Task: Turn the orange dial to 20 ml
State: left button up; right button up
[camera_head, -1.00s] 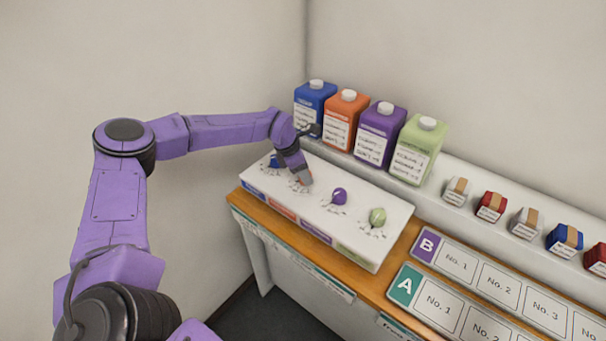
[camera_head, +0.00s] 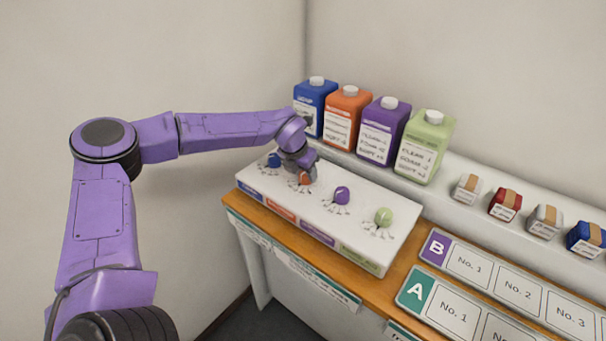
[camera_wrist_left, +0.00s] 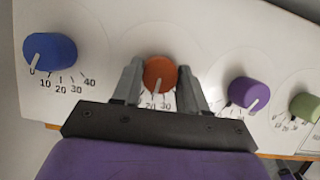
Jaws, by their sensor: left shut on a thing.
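The orange dial (camera_head: 305,179) is on the white dispenser panel, second from the left, partly hidden by my left gripper (camera_head: 303,176). In the left wrist view, the orange dial (camera_wrist_left: 160,72) sits between the two fingers of my left gripper (camera_wrist_left: 159,84), which is shut on it. Its white pointer faces down the picture, near the printed 20, with 30 just to the right. The other marks of this dial are hidden by the fingers. My right gripper is not in view.
A blue dial (camera_wrist_left: 50,52) with its pointer at 0 stands left of the orange one. A purple dial (camera_head: 341,195) and a green dial (camera_head: 383,216) are to the right. Several coloured bottles, such as the orange one (camera_head: 347,118), stand behind the panel (camera_head: 270,188).

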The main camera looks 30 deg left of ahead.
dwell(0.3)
pick_arm(q)
jog(key=o, duration=1)
jog(key=shift+o, duration=0.2)
jog(key=shift+s+r, duration=0.1)
jog(key=shift+r, duration=0.15)
jog(key=b+v, duration=0.2)
jog(key=v, duration=0.8)
